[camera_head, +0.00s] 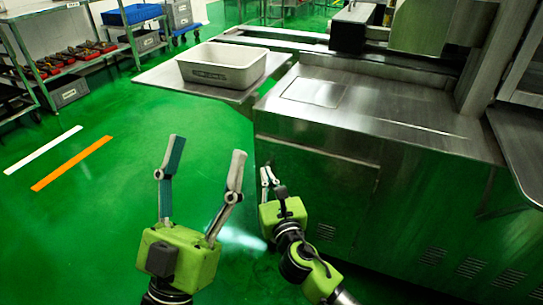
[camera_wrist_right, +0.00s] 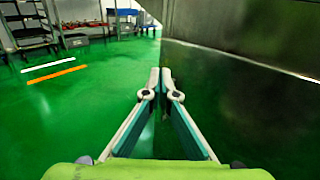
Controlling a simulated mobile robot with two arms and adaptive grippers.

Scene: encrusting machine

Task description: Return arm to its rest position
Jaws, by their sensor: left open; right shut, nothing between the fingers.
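My left gripper (camera_head: 204,160) is green with two jointed fingers spread wide. It is open and empty over the green floor in the head view. My right gripper (camera_head: 268,174) is to its right, in front of the steel machine cabinet. Its fingers are together with nothing between them. The right wrist view shows the same closed fingertips (camera_wrist_right: 160,76) over bare floor, beside the dark cabinet side. Neither gripper holds anything.
The steel encrusting machine (camera_head: 405,125) fills the right side. A white-grey bin (camera_head: 222,76) sits on a side shelf (camera_head: 165,80) at its left. Racks (camera_head: 62,62) stand at the far left. The green floor (camera_head: 95,220) at left is clear, with white and orange stripes.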

